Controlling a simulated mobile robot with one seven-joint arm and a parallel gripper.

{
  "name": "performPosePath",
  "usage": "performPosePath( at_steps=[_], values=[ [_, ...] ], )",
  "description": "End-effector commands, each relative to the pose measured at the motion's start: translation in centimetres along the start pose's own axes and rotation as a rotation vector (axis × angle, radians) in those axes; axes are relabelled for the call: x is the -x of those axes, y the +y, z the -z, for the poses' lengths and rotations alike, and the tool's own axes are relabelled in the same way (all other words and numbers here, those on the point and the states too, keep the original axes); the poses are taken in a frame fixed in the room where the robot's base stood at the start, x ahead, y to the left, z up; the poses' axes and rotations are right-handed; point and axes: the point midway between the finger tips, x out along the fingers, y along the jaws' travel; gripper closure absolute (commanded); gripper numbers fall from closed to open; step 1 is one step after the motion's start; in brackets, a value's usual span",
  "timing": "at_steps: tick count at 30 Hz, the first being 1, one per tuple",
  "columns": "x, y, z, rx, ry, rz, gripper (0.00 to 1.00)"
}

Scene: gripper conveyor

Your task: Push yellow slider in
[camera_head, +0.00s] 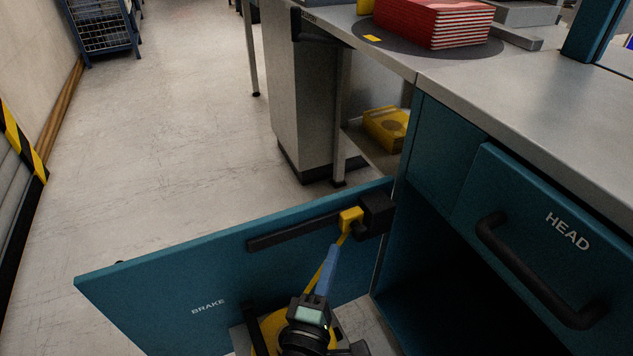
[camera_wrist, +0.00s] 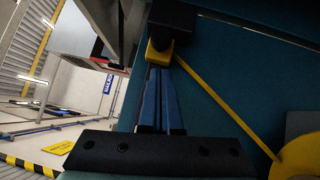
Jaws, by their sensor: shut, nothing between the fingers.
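The yellow slider (camera_head: 350,216) is a small block at the right end of a dark rail (camera_head: 290,232) on the teal door marked BRAKE (camera_head: 160,280). It sits right beside a black block (camera_head: 376,214). In the wrist view the slider (camera_wrist: 159,52) is just beyond my fingertips, next to the black block (camera_wrist: 172,18). My gripper (camera_head: 335,247) has blue fingers, shut with nothing between them, pointing at the slider. It also shows in the wrist view (camera_wrist: 159,70). The tips are at or very near the slider; I cannot tell whether they touch.
A thin yellow strip (camera_wrist: 225,105) runs from the slider to a yellow round part (camera_wrist: 298,160). The teal cabinet with the HEAD drawer (camera_head: 540,250) and grey worktop (camera_head: 540,110) stands at right. Red stacked items (camera_head: 435,22) lie on the worktop.

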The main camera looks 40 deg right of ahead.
Motion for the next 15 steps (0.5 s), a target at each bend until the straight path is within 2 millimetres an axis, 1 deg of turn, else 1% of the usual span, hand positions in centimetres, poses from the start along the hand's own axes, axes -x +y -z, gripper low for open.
performPosePath(
  at_steps=[1, 3, 9, 12, 15],
  values=[
    [0.6, -0.1, 0.5, 0.002, 0.006, 0.001, 1.00],
    [2.6, 0.1, 0.3, 0.005, 0.009, 0.003, 1.00],
    [7.0, 0.1, 0.4, 0.003, 0.010, 0.001, 1.00],
    [8.5, 0.1, 0.4, 0.002, 0.009, 0.001, 1.00],
    [9.5, 0.0, 0.5, 0.001, 0.008, 0.001, 1.00]
  ],
)
